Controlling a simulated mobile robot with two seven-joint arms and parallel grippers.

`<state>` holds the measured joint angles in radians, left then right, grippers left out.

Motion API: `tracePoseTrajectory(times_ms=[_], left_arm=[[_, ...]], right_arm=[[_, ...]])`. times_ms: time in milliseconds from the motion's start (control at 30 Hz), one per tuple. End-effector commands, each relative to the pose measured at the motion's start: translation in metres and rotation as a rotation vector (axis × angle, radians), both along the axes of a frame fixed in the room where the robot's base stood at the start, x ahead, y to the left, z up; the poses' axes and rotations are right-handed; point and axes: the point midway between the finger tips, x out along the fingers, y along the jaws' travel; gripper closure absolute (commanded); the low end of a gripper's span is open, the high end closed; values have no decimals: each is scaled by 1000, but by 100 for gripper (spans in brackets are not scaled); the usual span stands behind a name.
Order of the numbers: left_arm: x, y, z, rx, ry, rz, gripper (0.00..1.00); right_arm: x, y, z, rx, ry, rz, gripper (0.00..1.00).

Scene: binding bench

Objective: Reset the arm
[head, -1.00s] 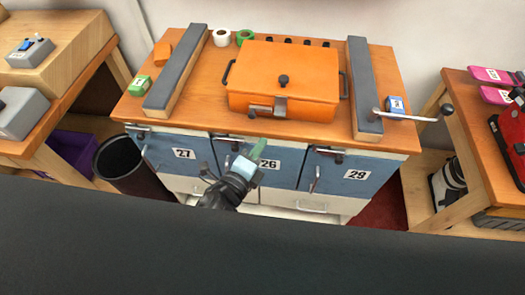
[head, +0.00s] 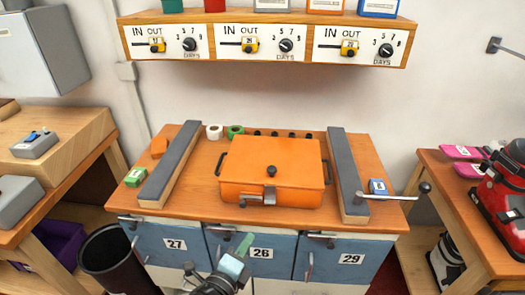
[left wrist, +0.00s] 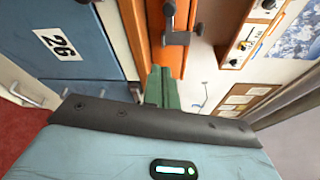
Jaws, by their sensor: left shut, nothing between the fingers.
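My left gripper (head: 244,243) shows at the bottom middle of the head view, in front of the blue door marked 26 (head: 262,265). Its green fingers are closed together with nothing between them. In the left wrist view the closed green fingers (left wrist: 162,88) point away from the pale blue wrist housing, towards the orange bench. The door marked 26 (left wrist: 80,45) lies to their left there. I see no contact with the door or bench. My right gripper is in neither view.
An orange lidded box (head: 250,190) sits on the bench between two grey-topped bars (head: 170,165) (head: 345,165). A lever (head: 395,197) juts out at the right. A black bin (head: 110,262) stands at left. A shelf with dials (head: 265,57) hangs above.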

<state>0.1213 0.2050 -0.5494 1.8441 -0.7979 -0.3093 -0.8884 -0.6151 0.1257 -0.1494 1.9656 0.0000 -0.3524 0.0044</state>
Motion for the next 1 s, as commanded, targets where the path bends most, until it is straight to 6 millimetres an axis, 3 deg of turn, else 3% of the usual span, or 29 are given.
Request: tracePoseTrajectory(times_ms=[133, 267, 400, 600, 800, 1000], left_arm=[[-7, 5, -11, -58, 51, 18, 100], [-37, 23, -49, -275, 229, 90, 100], [-92, 54, -103, -642, 496, 255, 100], [-185, 96, -161, -1142, 788, 566, 100], [-249, 122, -186, -1454, 911, 808, 100], [-265, 128, -190, -1541, 932, 875, 100]], right_arm=[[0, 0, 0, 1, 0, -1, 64], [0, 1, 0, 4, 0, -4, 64], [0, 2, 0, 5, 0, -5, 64], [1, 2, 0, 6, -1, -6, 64], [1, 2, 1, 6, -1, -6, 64], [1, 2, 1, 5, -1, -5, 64]])
